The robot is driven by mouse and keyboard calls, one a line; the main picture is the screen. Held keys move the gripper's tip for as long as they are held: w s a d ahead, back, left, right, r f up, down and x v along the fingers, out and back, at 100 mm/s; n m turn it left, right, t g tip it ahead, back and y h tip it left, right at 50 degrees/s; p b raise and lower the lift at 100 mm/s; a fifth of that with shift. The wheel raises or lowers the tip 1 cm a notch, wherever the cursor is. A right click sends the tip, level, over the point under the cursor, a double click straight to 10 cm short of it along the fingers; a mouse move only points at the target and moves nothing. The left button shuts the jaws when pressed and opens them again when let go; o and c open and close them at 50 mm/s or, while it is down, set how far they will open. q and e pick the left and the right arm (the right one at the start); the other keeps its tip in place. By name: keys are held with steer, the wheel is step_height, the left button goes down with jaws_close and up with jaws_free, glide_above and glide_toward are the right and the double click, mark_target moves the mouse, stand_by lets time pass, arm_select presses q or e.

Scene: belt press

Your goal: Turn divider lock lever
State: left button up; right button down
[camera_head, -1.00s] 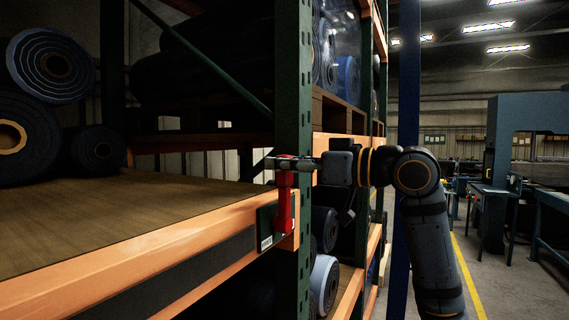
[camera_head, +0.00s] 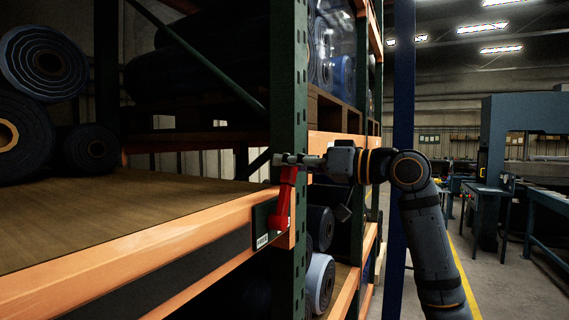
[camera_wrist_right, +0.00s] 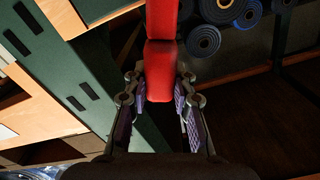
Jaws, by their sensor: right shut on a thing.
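The red lock lever (camera_head: 284,203) is mounted on a dark plate at the end of the orange shelf beam, beside the green rack post. It leans slightly, its top to the right of its lower end. My right gripper (camera_head: 289,161) is at the lever's upper end. In the right wrist view the red lever (camera_wrist_right: 162,60) comes down between the two fingers of my right gripper (camera_wrist_right: 158,100), which are shut on it. My left gripper is not in view.
The green post (camera_head: 287,80) stands right behind my right gripper. The orange beam (camera_head: 150,255) edges a wooden shelf (camera_head: 130,210) with dark rolls (camera_head: 40,62) at the left. More rolls (camera_head: 319,282) lie on the lower rack. An aisle with machines is open at the right.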

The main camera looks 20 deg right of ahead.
steer(key=shift+w+d+f+m, duration=0.4)
steer(key=shift+d+m, duration=0.1)
steer(key=shift+m, duration=0.15)
steer(key=shift+w+d+f+m, duration=0.25)
steer(key=shift+w+d+m, duration=0.1)
steer(key=shift+d+m, duration=0.25)
steer(key=shift+a, duration=0.1)
steer(key=c, duration=1.1)
jaws_free()
steer(key=shift+s, duration=0.1)
steer(key=v, duration=0.7)
steer(key=shift+s, duration=0.15)
